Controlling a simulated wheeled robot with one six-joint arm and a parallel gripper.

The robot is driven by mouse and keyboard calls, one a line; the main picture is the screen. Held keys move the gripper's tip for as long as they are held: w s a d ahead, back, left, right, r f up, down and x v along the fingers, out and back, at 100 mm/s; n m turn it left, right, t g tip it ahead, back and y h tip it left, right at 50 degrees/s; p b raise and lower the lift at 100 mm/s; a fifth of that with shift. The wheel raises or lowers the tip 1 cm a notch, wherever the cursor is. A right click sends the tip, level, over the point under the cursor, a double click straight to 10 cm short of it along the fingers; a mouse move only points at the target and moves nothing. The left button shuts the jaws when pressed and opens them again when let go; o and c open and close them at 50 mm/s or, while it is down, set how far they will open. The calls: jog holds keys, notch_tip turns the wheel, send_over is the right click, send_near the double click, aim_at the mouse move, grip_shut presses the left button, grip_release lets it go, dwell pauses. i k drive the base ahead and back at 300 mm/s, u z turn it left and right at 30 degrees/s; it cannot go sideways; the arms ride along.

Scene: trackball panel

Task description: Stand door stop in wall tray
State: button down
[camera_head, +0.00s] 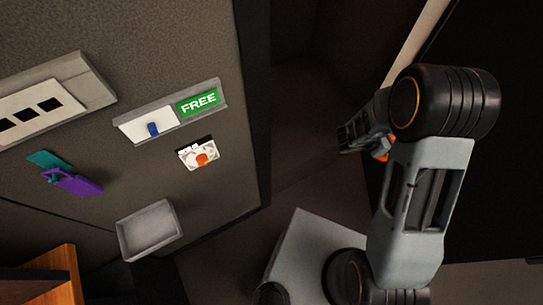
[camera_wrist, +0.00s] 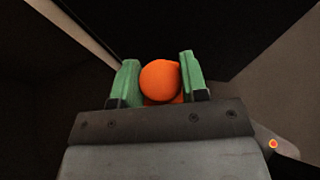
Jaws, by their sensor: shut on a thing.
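My gripper (camera_wrist: 158,76) shows in the wrist view with its two green fingers on either side of a rounded orange thing, which I take to be the door stop (camera_wrist: 160,82). It is shut on it. In the head view a bit of the orange door stop (camera_head: 383,151) shows beside my arm's dark end, partly hidden. The grey wall tray (camera_head: 174,222) is low on the wall panel at the left and looks empty. My gripper is well to the right of the tray and higher in the picture, apart from it.
The wall panel carries a slider with a green FREE sign (camera_head: 199,101), a white plate with an orange ball (camera_head: 201,157), a switch plate (camera_head: 38,110) and a purple and teal piece (camera_head: 75,181). A wooden edge (camera_head: 60,268) is at lower left. Open space lies between panel and arm.

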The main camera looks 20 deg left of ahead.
aim_at(152, 230)
jog(key=u, duration=4.05)
jog(key=i, duration=0.4)
jog(key=u, duration=0.75)
